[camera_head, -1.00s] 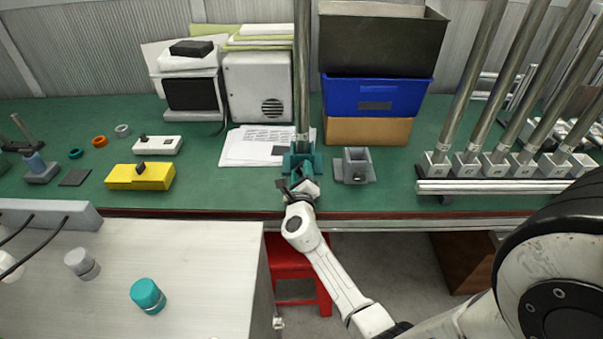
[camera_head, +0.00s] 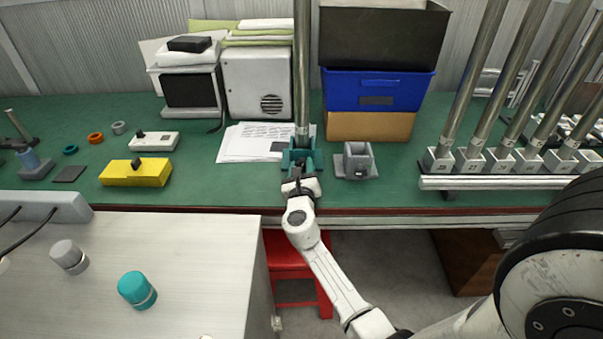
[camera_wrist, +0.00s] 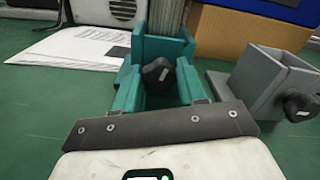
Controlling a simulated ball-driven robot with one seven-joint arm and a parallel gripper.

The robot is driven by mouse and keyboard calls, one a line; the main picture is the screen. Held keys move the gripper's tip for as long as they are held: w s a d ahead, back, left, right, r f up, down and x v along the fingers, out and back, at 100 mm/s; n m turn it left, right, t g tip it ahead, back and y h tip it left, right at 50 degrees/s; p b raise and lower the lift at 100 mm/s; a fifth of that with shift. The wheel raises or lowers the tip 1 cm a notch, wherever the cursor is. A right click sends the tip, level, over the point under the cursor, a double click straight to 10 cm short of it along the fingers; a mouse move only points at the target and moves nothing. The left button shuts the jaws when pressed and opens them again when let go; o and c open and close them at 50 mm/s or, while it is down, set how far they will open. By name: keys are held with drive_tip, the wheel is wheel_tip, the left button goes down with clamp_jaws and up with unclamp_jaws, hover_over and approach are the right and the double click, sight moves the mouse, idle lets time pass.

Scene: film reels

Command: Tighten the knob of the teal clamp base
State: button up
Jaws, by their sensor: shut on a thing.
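The teal clamp base (camera_head: 313,161) stands near the front edge of the green bench, with a tall metal pole (camera_head: 302,70) upright in it. In the wrist view the teal clamp base (camera_wrist: 165,47) is straight ahead, and its black knob (camera_wrist: 157,75) faces me. My gripper (camera_head: 299,178) is at the front of the base, at the knob. In the wrist view my gripper (camera_wrist: 158,88) is shut on the knob. The dark bar of the gripper crosses in front, and the finger contact is partly hidden.
A grey clamp base (camera_head: 356,161) with its own black knob (camera_wrist: 301,106) stands close on the right. Papers (camera_head: 250,143) lie behind left. Stacked bins (camera_head: 376,94) stand behind. A yellow box (camera_head: 136,172) is left; a row of poles in grey bases (camera_head: 500,160) is right.

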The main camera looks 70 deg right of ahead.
drive_tip(key=m+b, duration=0.4)
drive_tip(key=m, duration=0.2)
drive_tip(key=shift+f, duration=0.15)
drive_tip(key=m+b, duration=0.3)
drive_tip(key=m, duration=0.2)
drive_tip(key=shift+s+m, duration=0.1)
drive_tip(key=shift+m, duration=0.2)
drive_tip(key=o, duration=1.1)
drive_tip(key=shift+c, duration=0.2)
drive_tip(key=v, duration=1)
drive_tip(key=shift+s+a, duration=0.2)
drive_tip(key=shift+a, duration=0.1)
